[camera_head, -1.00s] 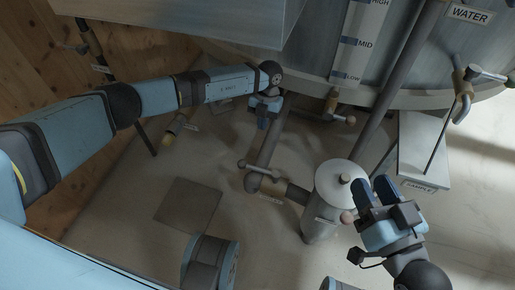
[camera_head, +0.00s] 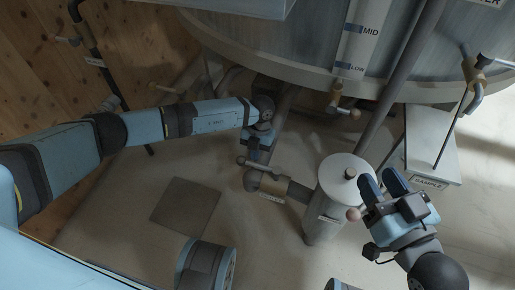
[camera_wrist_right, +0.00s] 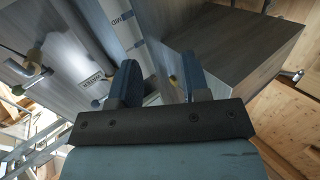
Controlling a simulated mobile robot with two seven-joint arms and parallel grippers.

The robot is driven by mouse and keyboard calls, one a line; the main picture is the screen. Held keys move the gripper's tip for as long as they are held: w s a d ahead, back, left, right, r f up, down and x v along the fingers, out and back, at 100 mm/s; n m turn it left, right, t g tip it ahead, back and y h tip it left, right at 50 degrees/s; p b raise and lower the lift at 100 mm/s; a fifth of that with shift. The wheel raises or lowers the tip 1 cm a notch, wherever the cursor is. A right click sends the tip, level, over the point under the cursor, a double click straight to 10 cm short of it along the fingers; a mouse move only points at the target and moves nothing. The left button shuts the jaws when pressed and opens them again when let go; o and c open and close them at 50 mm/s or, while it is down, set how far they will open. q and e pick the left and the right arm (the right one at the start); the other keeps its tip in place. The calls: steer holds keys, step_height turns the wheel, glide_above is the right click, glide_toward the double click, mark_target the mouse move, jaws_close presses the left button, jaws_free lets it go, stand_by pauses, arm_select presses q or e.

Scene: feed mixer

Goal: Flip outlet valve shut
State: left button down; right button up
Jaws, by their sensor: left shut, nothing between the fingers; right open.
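My right gripper (camera_head: 382,182) is open and empty, just right of the cylinder's lid. Its two fingers also show in the right wrist view (camera_wrist_right: 160,85), with nothing between them.
A large round tank (camera_head: 290,50) with a level gauge (camera_head: 355,45) overhangs the back. Another small valve (camera_head: 340,104) hangs below it. A box labelled SAMPLE (camera_head: 430,145) stands at right. A diagonal pipe (camera_head: 400,85) passes behind my right gripper. The floor around the square plate (camera_head: 185,204) is clear.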

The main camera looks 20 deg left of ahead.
steer(key=shift+r, duration=0.15)
arm_select(q)
steer(key=shift+r+p, duration=0.1)
steer(key=shift+p, duration=0.2)
steer(key=shift+s+p, duration=0.15)
steer(key=shift+p, duration=0.15)
steer(key=shift+s+a+n+p, duration=0.1)
steer(key=shift+s+n+p, duration=0.05)
steer(key=shift+n+p, duration=0.2)
arm_select(e)
steer(key=shift+s+a+f+m+g, duration=0.3)
steer(key=shift+s+m+g, duration=0.1)
steer(key=shift+s+m, duration=0.1)
arm_select(q)
steer(key=shift+s+n+h+p, duration=0.3)
steer(key=shift+n+p, duration=0.15)
steer(key=shift+p, duration=0.1)
arm_select(e)
steer(key=shift+s+a+r+m, duration=0.1)
steer(key=shift+s+r+m, duration=0.1)
steer(key=shift+m, duration=0.1)
